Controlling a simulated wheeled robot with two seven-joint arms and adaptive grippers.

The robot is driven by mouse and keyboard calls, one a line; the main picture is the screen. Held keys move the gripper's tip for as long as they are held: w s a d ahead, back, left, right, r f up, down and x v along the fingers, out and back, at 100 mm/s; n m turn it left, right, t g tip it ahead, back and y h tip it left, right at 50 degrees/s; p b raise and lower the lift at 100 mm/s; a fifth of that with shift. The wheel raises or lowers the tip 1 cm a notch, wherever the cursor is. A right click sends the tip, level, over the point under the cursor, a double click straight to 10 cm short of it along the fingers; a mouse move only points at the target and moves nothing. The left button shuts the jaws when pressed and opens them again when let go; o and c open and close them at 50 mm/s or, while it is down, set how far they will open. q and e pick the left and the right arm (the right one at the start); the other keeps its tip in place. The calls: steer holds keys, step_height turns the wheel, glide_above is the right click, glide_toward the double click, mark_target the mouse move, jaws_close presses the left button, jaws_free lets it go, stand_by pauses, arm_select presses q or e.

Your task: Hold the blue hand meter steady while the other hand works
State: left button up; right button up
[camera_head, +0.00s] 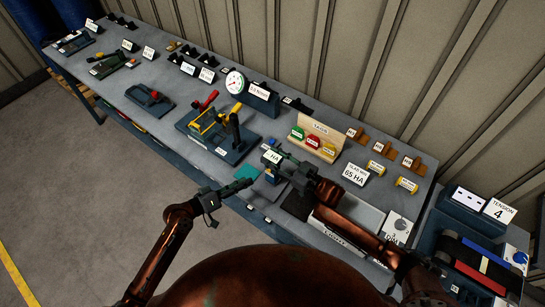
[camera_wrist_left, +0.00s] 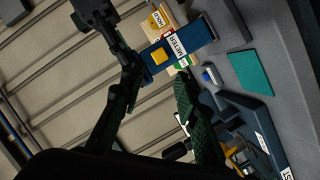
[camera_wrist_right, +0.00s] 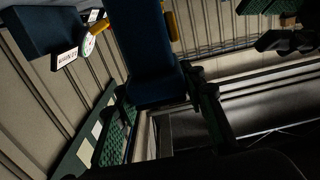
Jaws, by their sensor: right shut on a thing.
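The blue hand meter (camera_head: 271,178) is held above the front of the bench. In the left wrist view the meter (camera_wrist_left: 197,35) shows a white METER label and a yellow square. My right gripper (camera_head: 283,168) is shut on the meter; in the right wrist view the blue body (camera_wrist_right: 150,55) lies between its fingers, and its face is turned away. My left gripper (camera_head: 238,189) is left of the meter, apart from it and empty. In the left wrist view the fingers of this gripper (camera_wrist_left: 158,92) stand apart, with the meter beyond them.
A teal mat (camera_wrist_left: 250,72) lies on the bench near my left gripper. The belt press with yellow and red handles (camera_head: 215,125) stands behind. A wooden rack of coloured blocks (camera_head: 320,139) and a 65 HA sign (camera_head: 354,175) are to the right.

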arm_select(q)
steer(key=shift+c, duration=0.3)
steer(key=shift+s+f+n, duration=0.1)
steer(key=shift+s+n, duration=0.05)
steer(key=shift+n, duration=0.35)
steer(key=c, duration=0.3)
steer(key=shift+s+d+n, duration=0.1)
steer(key=shift+s+n, duration=0.1)
steer(key=shift+n, duration=0.5)
steer(key=shift+c, duration=0.8)
steer(key=n, duration=0.1)
steer(key=s+n, duration=0.1)
steer(key=n, duration=0.1)
steer(key=n+t, duration=0.1)
steer(key=shift+s+d+f+n, duration=0.15)
steer(key=shift+d+f+n, duration=0.05)
steer(key=shift+f+n, duration=0.15)
jaws_close()
steer(key=s+n+t, duration=0.1)
steer(key=n, duration=0.6)
steer(key=s+a+f+n+t+y, duration=0.1)
steer(key=s+n, duration=0.1)
steer(key=n, duration=0.6)
steer(key=s+n+t, duration=0.1)
steer(key=n+t, duration=0.1)
steer(key=n, duration=0.6)
steer(key=shift+s+a+f+y, duration=0.2)
steer(key=shift+s+f+y, duration=0.1)
steer(key=shift+s+f, duration=0.05)
